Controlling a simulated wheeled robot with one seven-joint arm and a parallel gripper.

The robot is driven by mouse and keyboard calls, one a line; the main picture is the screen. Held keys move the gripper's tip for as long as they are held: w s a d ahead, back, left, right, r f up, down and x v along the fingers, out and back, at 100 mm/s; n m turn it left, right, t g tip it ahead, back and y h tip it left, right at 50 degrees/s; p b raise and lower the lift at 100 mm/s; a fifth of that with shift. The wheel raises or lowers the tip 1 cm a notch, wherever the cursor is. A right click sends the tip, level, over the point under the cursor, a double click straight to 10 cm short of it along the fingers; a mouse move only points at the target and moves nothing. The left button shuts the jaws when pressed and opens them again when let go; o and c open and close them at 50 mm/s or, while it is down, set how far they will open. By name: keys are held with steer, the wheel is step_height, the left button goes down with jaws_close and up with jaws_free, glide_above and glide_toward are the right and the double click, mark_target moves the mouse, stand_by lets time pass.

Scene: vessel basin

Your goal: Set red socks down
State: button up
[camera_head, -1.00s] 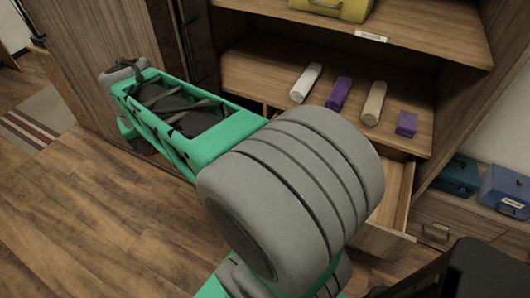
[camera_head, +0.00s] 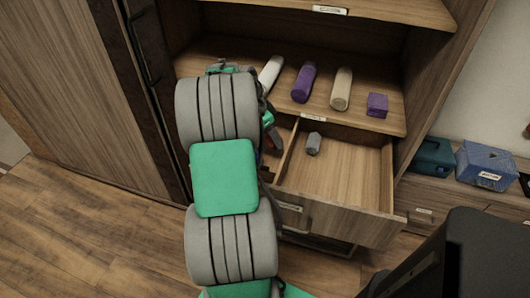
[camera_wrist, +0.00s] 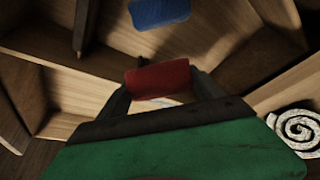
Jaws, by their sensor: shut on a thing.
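The red socks, a small red bundle (camera_wrist: 158,80), sit between the two dark fingers of my gripper (camera_wrist: 165,88) in the wrist view. My gripper is shut on them. In the wrist view wooden walls and a drawer floor lie below the socks. I cannot tell whether the socks touch the floor.
A grey bundle (camera_head: 313,143) lies in the drawer, right of a thin divider (camera_head: 289,152). A blue item (camera_wrist: 160,12) shows beyond the socks. Rolled white (camera_head: 270,75), purple (camera_head: 303,83) and beige (camera_head: 341,89) towels and a purple block (camera_head: 377,105) stand on the shelf above.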

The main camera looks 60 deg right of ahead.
step_height(320, 180, down, 9)
steer(key=shift+r, duration=0.2)
steer(key=o, duration=1.2)
steer(key=shift+r, duration=0.1)
steer(key=v, duration=1.2)
steer(key=shift+w, duration=0.1)
